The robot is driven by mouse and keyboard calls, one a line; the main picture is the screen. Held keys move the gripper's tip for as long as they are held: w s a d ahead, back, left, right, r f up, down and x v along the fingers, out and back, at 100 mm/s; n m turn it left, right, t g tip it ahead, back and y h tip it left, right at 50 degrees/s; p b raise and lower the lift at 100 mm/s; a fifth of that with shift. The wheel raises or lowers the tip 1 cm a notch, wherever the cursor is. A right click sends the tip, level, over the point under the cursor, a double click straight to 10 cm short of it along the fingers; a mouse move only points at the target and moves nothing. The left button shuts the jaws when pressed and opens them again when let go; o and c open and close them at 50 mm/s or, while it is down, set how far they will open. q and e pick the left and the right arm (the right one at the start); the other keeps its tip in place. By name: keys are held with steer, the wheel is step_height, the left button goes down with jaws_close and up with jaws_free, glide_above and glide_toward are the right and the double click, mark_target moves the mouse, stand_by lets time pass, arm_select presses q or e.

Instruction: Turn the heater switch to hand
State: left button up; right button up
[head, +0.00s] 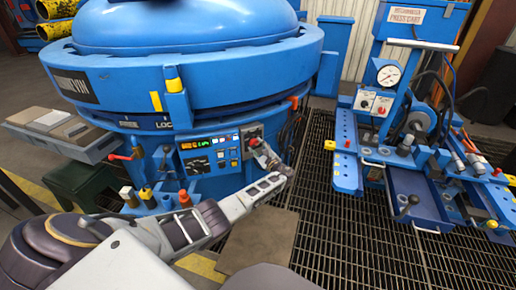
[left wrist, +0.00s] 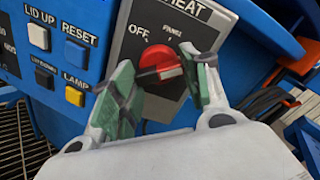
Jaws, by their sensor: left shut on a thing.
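The heater switch is a red rotary knob (left wrist: 153,57) on a dark grey plate (left wrist: 133,48) marked HEAT, with OFF at its upper left and PANEL above it; any further label is hidden behind my fingers. A pale mark on the knob's bar points to the right and slightly down in the left wrist view. My left gripper (left wrist: 160,80) is shut on the knob, one green-padded finger on each side. In the head view my left gripper (head: 264,155) reaches the right end of the furnace's control panel (head: 209,153). My right gripper is not in view.
LID UP (left wrist: 39,37), RESET (left wrist: 76,55) and LAMP (left wrist: 75,96) buttons sit left of the switch. A blue press cart (head: 345,160) stands at right, with open grating (head: 325,225) between.

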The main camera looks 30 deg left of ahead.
arm_select(q)
steer(key=o, duration=1)
steer(key=shift+d, duration=0.1)
steer(key=shift+v, duration=6)
